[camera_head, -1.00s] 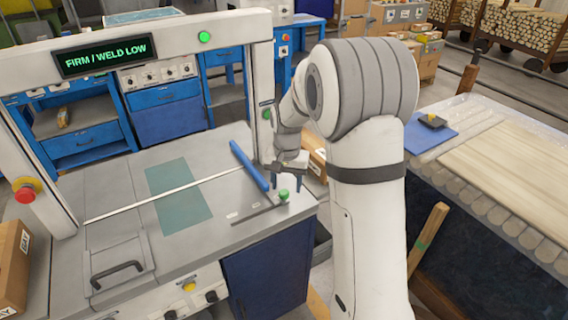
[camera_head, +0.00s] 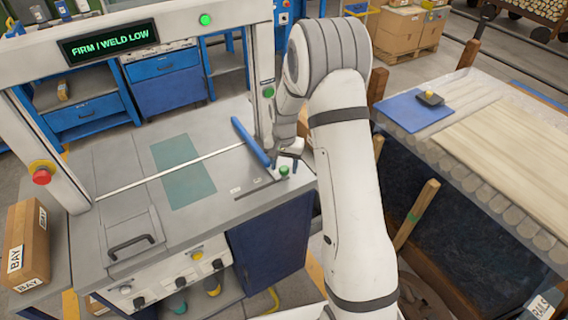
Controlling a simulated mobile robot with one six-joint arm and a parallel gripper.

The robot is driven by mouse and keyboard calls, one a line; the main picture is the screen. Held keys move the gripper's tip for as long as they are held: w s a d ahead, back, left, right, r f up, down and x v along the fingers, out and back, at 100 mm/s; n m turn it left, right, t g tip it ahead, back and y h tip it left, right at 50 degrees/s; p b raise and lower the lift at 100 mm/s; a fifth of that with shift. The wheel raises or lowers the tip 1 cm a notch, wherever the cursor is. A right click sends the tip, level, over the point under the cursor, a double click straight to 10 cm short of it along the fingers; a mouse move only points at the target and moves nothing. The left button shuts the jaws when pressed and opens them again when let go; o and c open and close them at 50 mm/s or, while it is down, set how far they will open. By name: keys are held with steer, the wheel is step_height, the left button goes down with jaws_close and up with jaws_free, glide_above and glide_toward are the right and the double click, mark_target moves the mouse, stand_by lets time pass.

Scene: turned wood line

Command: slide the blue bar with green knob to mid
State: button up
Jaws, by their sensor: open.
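The blue bar (camera_head: 250,142) lies slanted on the right part of the machine's grey top, close to the right post. The green knob (camera_head: 284,171) stands just past the bar's near end, by the right end of a dark slot (camera_head: 256,190). Small pale labels sit along the slot; their words are too small to read. My gripper (camera_head: 286,163) is open and empty, pointing down just behind and above the knob. I cannot tell whether a finger touches the knob or the bar. Part of the bar's near end is close to the left finger.
A teal patch (camera_head: 182,170) and a pale strip lie on the machine top. A red button (camera_head: 41,176) is at left. A slatted table (camera_head: 480,150) stands at right.

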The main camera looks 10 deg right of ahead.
steer(key=shift+c, duration=0.2)
jaws_close()
stand_by(0.4)
